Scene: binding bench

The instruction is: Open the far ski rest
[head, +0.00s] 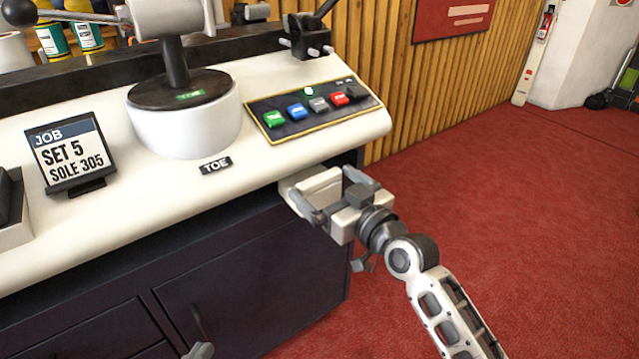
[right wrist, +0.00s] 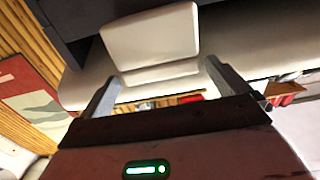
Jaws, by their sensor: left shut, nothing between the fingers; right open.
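A pale block at the bench's front right edge, which looks like the far ski rest (head: 312,182), sits just under the rim of the bench top. It also shows in the right wrist view as a white block with a lower lip (right wrist: 150,38). My right gripper (head: 320,181) is open, its two fingers pointing at the block from either side. In the right wrist view the fingertips (right wrist: 161,72) stand apart near the block's lip; I cannot tell whether they touch it. Only a small grey part of my left gripper (head: 198,350) shows at the bottom edge, below the bench front.
The white bench top (head: 75,225) carries a button panel (head: 315,103), a round white pedestal (head: 185,125) and a job sign (head: 70,155). Dark cabinet doors (head: 255,275) with a handle lie below. Red carpet (head: 480,190) is free on the right.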

